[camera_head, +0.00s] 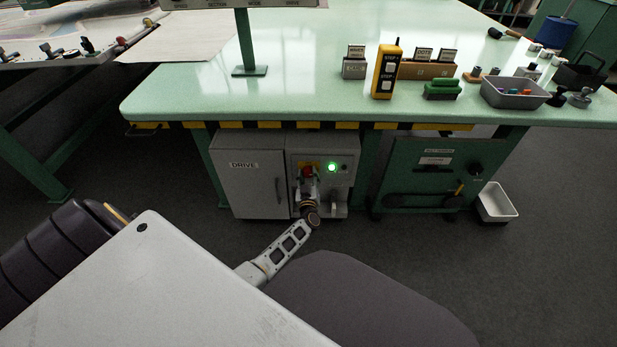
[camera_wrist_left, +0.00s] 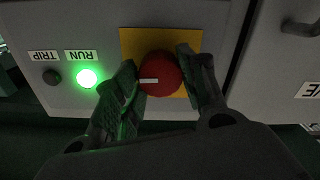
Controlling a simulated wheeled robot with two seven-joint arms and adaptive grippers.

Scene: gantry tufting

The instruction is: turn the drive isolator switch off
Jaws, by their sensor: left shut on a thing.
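The drive isolator switch is a red round knob (camera_wrist_left: 161,74) on a yellow plate (camera_wrist_left: 131,41), with a white mark lying level across it in the left wrist view. In the head view the red knob (camera_head: 307,171) shows small on the grey drive cabinet (camera_head: 252,190) under the table. My left gripper (camera_wrist_left: 168,76) is shut on the knob, one finger on each side of it. In the head view the left gripper (camera_head: 308,184) reaches up to the panel and hides part of the knob. My right gripper does not show.
A green RUN lamp (camera_wrist_left: 87,78) is lit, and a dark TRIP lamp (camera_wrist_left: 51,77) sits beside it. The pale green table (camera_head: 300,95) overhangs the cabinet with a yellow and black edge. A green cabinet (camera_head: 432,175) and a white bin (camera_head: 497,203) stand to the right.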

